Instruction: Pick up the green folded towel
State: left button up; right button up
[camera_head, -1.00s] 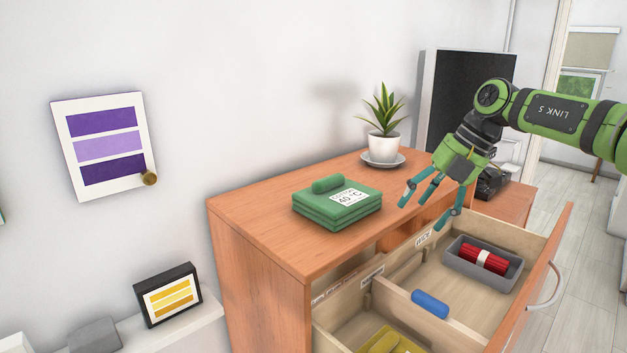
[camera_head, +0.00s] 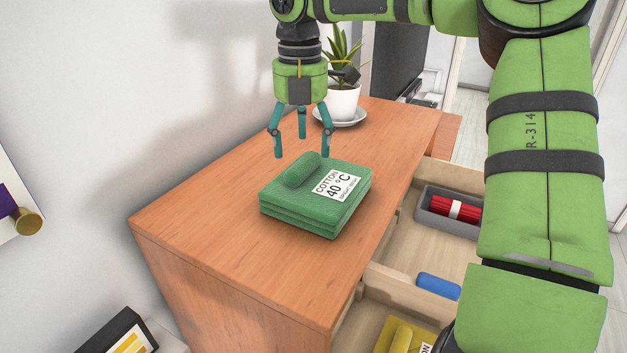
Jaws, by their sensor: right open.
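The green folded towel (camera_head: 300,208) lies as a stack on the wooden cabinet top, with a small roll along its upper side and a white label reading COTTON 40 °C. My right gripper (camera_head: 303,150) points down with its teal fingers spread, open and empty. In the picture its fingertips are just above and behind the towel's roll, and they do not appear to touch it. My left gripper is not in view.
A potted plant (camera_head: 342,100) on a saucer stands behind the gripper on the cabinet top (camera_head: 210,220). Open drawers at the right hold a grey tray (camera_head: 428,216) with a red bundle, a blue roll (camera_head: 438,286) and a yellow towel (camera_head: 395,338). The cabinet top left of the towel is clear.

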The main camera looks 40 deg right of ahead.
aim_at(299, 159)
notch_tip(299, 159, down, 4)
jog(key=shift+w+a+r+p, duration=0.1)
jog(key=shift+w+r+p, duration=0.05)
jog(key=shift+p, duration=0.75)
jog(key=shift+w+f, duration=0.15)
jog(key=shift+f, duration=0.3)
jog(key=shift+c, duration=0.8)
grip_shut()
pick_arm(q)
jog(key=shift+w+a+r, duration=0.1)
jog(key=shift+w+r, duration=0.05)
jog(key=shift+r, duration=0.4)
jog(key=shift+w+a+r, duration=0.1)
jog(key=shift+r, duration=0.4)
pick_arm(e)
jog(key=shift+r, duration=0.2)
